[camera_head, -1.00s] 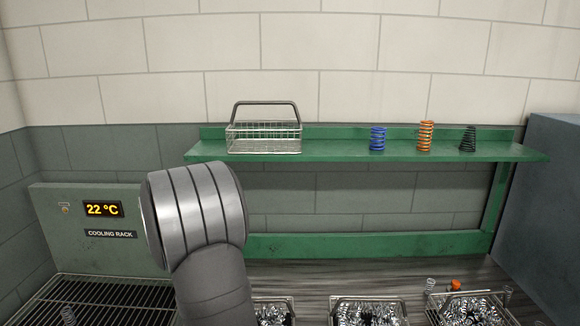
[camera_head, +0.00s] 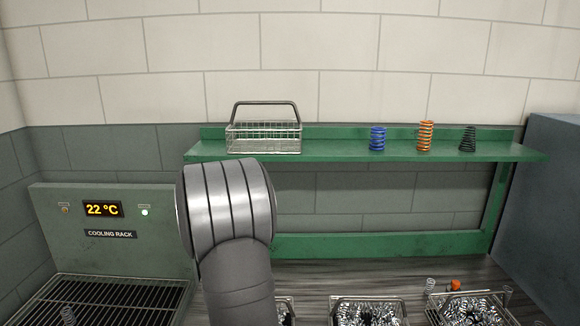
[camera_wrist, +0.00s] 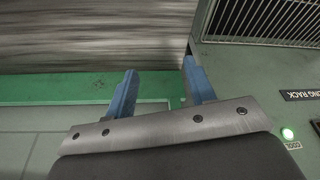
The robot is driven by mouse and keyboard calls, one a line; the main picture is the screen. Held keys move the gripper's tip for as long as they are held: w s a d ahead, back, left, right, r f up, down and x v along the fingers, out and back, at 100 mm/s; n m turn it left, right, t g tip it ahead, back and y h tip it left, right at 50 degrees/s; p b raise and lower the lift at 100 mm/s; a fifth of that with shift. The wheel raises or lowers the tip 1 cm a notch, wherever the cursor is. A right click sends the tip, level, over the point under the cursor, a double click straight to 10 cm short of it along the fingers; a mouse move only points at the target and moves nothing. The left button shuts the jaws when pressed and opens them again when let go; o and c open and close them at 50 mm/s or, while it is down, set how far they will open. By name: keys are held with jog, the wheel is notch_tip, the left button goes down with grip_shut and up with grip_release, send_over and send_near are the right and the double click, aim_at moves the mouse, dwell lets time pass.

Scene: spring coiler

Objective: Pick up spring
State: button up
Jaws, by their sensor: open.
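A blue spring (camera_head: 377,139), a taller orange spring (camera_head: 426,136) and a black tapered spring (camera_head: 468,139) stand upright on the green shelf (camera_head: 340,152). A silver spring (camera_head: 68,315) shows on the cooling rack grille (camera_head: 120,293) at the lower left. Another small silver spring (camera_head: 430,285) stands near the right bin. My gripper (camera_wrist: 160,68) is open and empty in the wrist view, its two blue fingers apart, over a green rail and grey surface. No spring shows in the wrist view. My gripper is out of the head view; only my arm shows there.
A wire basket with a handle (camera_head: 264,140) sits on the shelf's left. Metal-filled wire bins (camera_head: 370,299) line the front edge. The cooling rack panel (camera_head: 120,240) reads 22 °C and shows a green light. A small orange piece (camera_head: 455,285) lies near the right bin.

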jog(key=shift+o, duration=0.2)
jog(key=w+d+m+h, duration=0.1)
jog(key=w+d+m, duration=0.15)
jog(key=d, duration=0.85)
jog(key=w+d+m, duration=0.2)
jog(key=w+d, duration=0.2)
jog(key=d, duration=0.7)
jog(key=s+d+m+h, duration=0.2)
jog(key=d+m, duration=0.2)
jog(key=d, duration=1.8)
jog(key=m+g+h, duration=0.1)
jog(key=m+h, duration=0.1)
jog(key=m, duration=0.6)
send_near(539, 326)
jog(key=x, duration=0.5)
jog(key=shift+w+d, duration=0.2)
jog(key=shift+w, duration=0.1)
jog(key=shift+s+x, duration=0.15)
jog(key=shift+x, duration=1.4)
jog(key=shift+s+x, duration=0.15)
jog(key=shift+x, duration=1.35)
jog(key=shift+a, duration=0.1)
jog(key=c, duration=1.1)
